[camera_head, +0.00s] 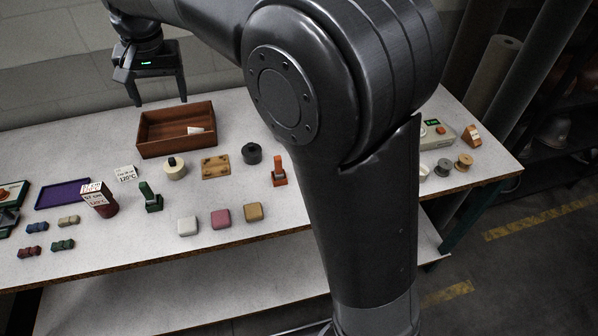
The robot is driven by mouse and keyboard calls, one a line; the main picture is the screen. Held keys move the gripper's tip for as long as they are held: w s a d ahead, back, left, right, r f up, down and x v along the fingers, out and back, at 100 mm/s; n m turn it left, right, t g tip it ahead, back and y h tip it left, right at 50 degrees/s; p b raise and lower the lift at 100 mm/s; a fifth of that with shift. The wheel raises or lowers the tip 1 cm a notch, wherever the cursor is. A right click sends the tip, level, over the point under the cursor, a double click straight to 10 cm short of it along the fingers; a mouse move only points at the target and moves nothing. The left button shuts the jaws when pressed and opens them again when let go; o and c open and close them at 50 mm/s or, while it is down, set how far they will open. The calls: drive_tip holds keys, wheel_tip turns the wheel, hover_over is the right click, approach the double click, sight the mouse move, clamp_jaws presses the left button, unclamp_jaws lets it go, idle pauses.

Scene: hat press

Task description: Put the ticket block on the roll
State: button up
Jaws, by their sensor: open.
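A white ticket block (93,193) with black and red print, including "120°C", is at the left of the table. It appears to rest on a dark red rounded roll (107,209), tilted; the exact contact is too small to tell. A second white printed piece (126,173) with "120°C" stands behind it to the right, apart from it. My gripper (160,101) is open and empty, fingers pointing down, at the back of the table near the wooden tray's left end. It is well away from the ticket block and the roll.
A wooden tray (152,148) holding a small pale piece stands at the back. A green stamp-like tool (150,197), a cream round pot (174,169) and a purple mat (62,194) surround the ticket pieces. Three coloured blocks (221,219) lie near the front. My arm hides the table's right middle.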

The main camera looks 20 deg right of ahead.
drive_tip(key=s+d+r+t, duration=0.1)
drive_tip(key=s+d, duration=0.4)
drive_tip(key=d, duration=0.3)
drive_tip(key=s+d+r+t, duration=0.1)
drive_tip(key=s+d, duration=0.4)
drive_tip(key=d, duration=0.3)
drive_tip(key=s+d+f+t, duration=0.1)
drive_tip(key=s+d+f, duration=0.2)
drive_tip(key=s+d, duration=0.2)
drive_tip(key=s+d+f+h, duration=0.1)
drive_tip(key=s+d+f, duration=0.3)
drive_tip(key=s, duration=0.6)
drive_tip(key=shift+d+f+t, duration=0.25)
drive_tip(key=shift+d+t, duration=0.15)
drive_tip(key=shift+d, duration=0.7)
